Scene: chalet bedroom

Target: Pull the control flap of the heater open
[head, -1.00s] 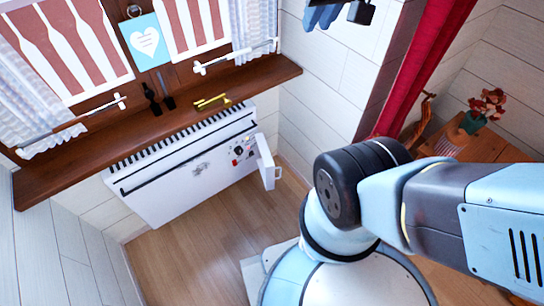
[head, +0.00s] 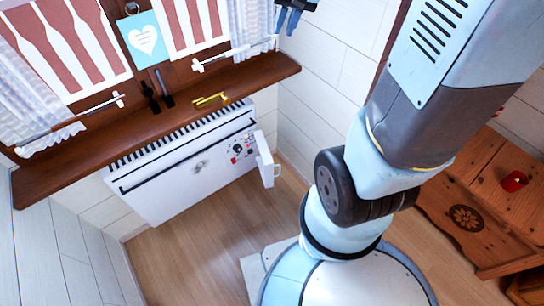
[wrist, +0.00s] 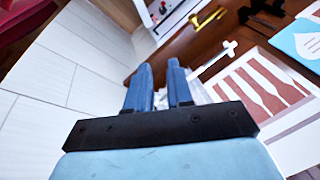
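The white heater (head: 185,172) stands against the wall below the window sill. Its control flap (head: 264,155) stands swung out at the heater's right end, with a handle loop (head: 276,172) on its outer edge. The control panel with a dark knob and red buttons (head: 238,150) is exposed beside it. My gripper (head: 288,20) is at the top of the head view, well away from the flap. In the wrist view, my gripper's two blue fingers (wrist: 159,72) are a little apart with nothing between them. Part of the heater (wrist: 176,18) shows beyond them.
The wooden sill (head: 150,130) juts out above the heater and carries a yellow object (head: 211,99) and dark bottle-like items (head: 151,98). A wooden bench (head: 470,215) with a red candle (head: 514,181) stands at right. The floor (head: 205,235) before the heater is clear.

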